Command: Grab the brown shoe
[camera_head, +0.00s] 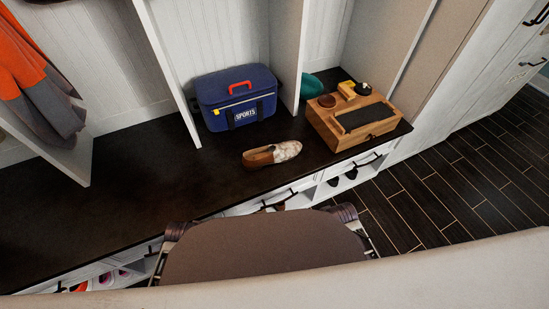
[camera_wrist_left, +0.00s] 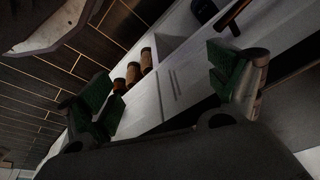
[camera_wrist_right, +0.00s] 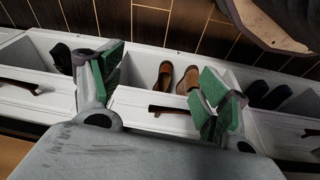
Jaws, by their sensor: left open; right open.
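A single brown shoe (camera_head: 271,154) with a pale patterned part at its right end lies on the dark bench top. In the right wrist view a pair of brown shoes (camera_wrist_right: 188,80) sits in an open white drawer. My right gripper (camera_wrist_right: 160,88) is open and empty, its green-padded fingers spread in front of that drawer. My left gripper (camera_wrist_left: 162,90) is open and empty, facing white drawer fronts. Brown shoe-like items (camera_wrist_left: 133,73) show between its fingers, dim and hard to make out. Neither gripper touches a shoe.
On the bench (camera_head: 110,205), a blue sports bag (camera_head: 238,97) stands behind the shoe and a wooden box (camera_head: 352,121) with small items stands to its right. White drawers (camera_wrist_right: 145,122) with dark handles run below. The left part of the bench is clear.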

